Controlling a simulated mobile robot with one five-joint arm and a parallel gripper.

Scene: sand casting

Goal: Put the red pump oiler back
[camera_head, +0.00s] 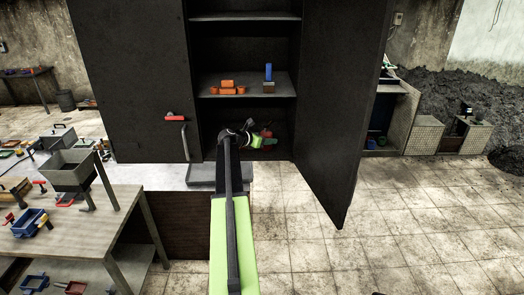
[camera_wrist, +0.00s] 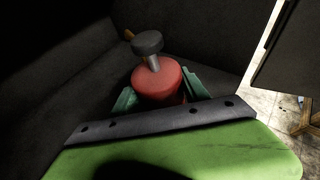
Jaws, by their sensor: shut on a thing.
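The red pump oiler (camera_wrist: 157,78) stands out in the wrist view, with a red round body and a dark knob on a metal stem. The teal fingers of my gripper (camera_wrist: 160,92) sit on both sides of its body and are shut on it. In the head view my gripper (camera_head: 262,142) reaches into the lower compartment of the open dark cabinet (camera_head: 246,49). A small red part of the oiler (camera_head: 267,133) shows there behind the green of my gripper. I cannot tell whether the oiler's base touches the cabinet floor.
Both cabinet doors stand open, the left door (camera_head: 130,70) and the right door (camera_head: 343,90). The shelf above my gripper (camera_head: 225,96) holds orange pieces (camera_head: 228,86) and a blue upright piece (camera_head: 268,72). A workbench (camera_head: 85,235) with tools is at left. Tiled floor at right is clear.

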